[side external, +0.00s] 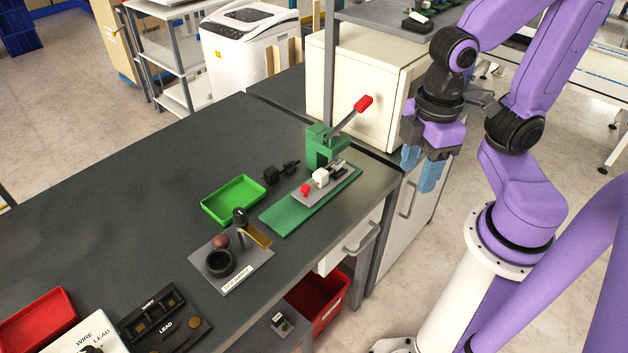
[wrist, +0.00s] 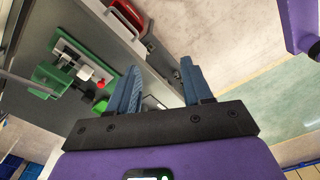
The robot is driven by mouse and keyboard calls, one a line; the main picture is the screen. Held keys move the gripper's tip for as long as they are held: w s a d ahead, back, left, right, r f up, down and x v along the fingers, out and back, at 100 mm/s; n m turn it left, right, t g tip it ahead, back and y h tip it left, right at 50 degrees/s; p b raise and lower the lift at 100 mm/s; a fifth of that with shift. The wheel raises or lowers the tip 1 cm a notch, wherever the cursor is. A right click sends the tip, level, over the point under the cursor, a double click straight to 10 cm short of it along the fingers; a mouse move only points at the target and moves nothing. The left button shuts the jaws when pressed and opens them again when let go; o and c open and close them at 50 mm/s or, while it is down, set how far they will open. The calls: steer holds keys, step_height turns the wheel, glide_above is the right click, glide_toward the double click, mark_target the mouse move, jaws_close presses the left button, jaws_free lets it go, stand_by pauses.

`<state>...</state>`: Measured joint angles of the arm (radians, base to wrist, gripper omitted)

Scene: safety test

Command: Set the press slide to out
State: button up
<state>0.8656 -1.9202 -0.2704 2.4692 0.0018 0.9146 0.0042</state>
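The green press (side external: 322,146) stands on the dark bench, with a red-tipped lever (side external: 362,104) angled up to the right. Its green base (side external: 285,217) runs toward the front left. A grey slide plate (side external: 325,183) lies on the base, carrying a white block (side external: 320,178) and a red knob (side external: 305,189). In the wrist view the press (wrist: 52,78) and the slide's red knob (wrist: 101,84) show at the left. My gripper (side external: 420,180) is open and empty, to the right of the press, past the bench edge. Its blue fingers (wrist: 158,82) stand apart in the wrist view.
A green tray (side external: 233,199) and a small black item (side external: 281,172) lie left of the press. A grey plate (side external: 232,262) with a black ring is nearer the front. A cream cabinet (side external: 358,90) stands behind the press. A red bin (side external: 318,300) sits below the bench edge.

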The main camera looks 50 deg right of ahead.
steer(key=w+a+m, duration=0.3)
steer(key=w+m, duration=0.2)
steer(key=w, duration=0.9)
steer(key=m, duration=0.3)
glide_toward(304, 187)
step_height(304, 187, down, 9)
steer(key=shift+w+r, duration=0.1)
steer(key=shift+r, duration=0.05)
steer(key=shift+a, duration=0.1)
jaws_close()
